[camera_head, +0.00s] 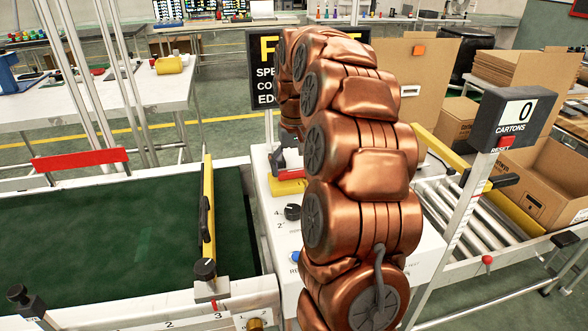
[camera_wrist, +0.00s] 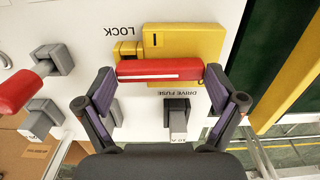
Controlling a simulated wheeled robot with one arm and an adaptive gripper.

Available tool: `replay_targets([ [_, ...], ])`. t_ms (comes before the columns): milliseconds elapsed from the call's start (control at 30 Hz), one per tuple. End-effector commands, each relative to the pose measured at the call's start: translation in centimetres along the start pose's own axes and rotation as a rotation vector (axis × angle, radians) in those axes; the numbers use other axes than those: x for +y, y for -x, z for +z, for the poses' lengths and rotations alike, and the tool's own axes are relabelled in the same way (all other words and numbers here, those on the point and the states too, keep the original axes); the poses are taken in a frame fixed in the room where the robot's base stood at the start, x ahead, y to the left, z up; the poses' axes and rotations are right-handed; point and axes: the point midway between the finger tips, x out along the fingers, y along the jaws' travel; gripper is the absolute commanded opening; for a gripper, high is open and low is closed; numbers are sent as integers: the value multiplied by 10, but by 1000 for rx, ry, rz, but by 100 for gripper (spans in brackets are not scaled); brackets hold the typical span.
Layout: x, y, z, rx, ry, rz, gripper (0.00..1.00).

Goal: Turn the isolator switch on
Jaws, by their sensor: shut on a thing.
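The isolator switch shows in the wrist view as a red handle (camera_wrist: 160,70) with a white stripe, in front of a yellow plate (camera_wrist: 195,40). The handle lies crosswise in that picture. My gripper (camera_wrist: 159,78) has one purple-padded finger at each end of the handle and is shut on it. My arm hides most of the panel and of my gripper there.
A second red lever (camera_wrist: 18,90) and a grey drive fuse block (camera_wrist: 177,113) sit near the handle. A black knob (camera_head: 292,212) is on the panel.

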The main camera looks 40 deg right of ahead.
Motion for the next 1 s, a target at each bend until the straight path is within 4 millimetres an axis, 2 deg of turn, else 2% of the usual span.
replay_targets([
  [600, 0, -1, 2, -3, -44, -1, 59],
  [633, 0, -1, 2, -3, -44, -1, 94],
  [700, 0, -1, 2, -3, -44, -1, 100],
  [1000, 0, 0, 1, -1, -43, 0, 100],
])
